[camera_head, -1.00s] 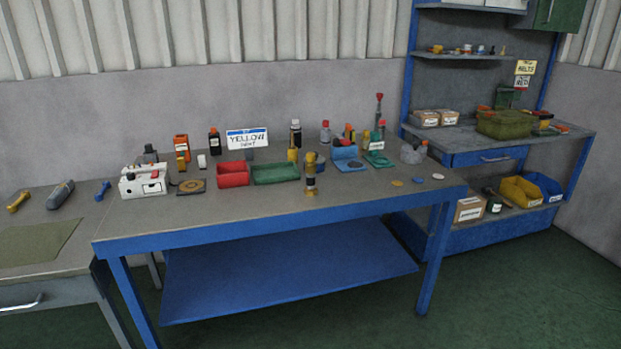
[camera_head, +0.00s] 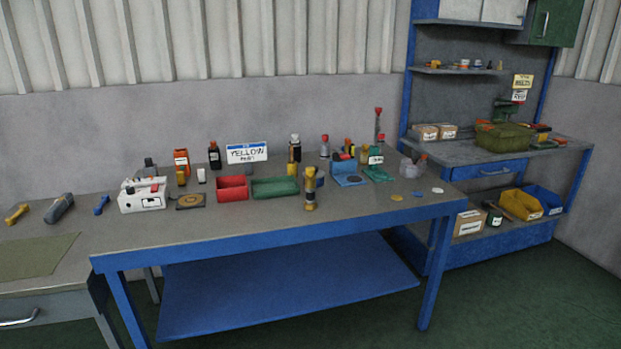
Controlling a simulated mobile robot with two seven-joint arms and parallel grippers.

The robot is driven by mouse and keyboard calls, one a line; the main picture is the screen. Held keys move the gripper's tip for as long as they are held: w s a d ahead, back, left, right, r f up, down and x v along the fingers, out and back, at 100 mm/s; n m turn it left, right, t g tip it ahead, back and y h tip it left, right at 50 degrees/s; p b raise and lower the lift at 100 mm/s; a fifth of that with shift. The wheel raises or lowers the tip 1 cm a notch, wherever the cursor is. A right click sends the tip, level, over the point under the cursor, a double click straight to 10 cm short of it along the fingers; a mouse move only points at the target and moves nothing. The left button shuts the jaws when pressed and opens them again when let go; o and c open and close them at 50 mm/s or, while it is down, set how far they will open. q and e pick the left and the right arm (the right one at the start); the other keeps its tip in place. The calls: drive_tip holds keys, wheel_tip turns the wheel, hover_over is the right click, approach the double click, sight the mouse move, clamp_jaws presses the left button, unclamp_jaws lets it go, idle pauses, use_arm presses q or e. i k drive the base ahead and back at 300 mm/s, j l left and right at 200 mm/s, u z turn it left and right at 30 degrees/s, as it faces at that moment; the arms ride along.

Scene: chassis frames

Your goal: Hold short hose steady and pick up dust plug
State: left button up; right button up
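Neither of my grippers is in view. I cannot single out the short hose or the dust plug with certainty; items are small at this distance. A short upright yellow and black cylinder (camera_head: 311,190) stands near the middle of the blue-framed workbench (camera_head: 270,218). Small flat pieces lie near its right front: a yellow one (camera_head: 396,198), a blue one (camera_head: 417,194) and a white one (camera_head: 437,190). Nothing is seen held.
A red bin (camera_head: 232,188), a green bin (camera_head: 275,187) and a white box-like device (camera_head: 142,196) stand on the bench. Bottles line its back. A side table (camera_head: 30,280) adjoins at left, a blue shelf unit (camera_head: 480,250) at right. The bench's front strip is clear.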

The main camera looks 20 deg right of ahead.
sight(309, 171)
drive_tip(key=i+l, duration=0.3)
drive_tip(key=l, duration=0.15)
drive_tip(key=i+l, duration=0.25)
drive_tip(key=l, duration=0.15)
drive_tip(key=i+l, duration=0.3)
drive_tip(key=l, duration=0.15)
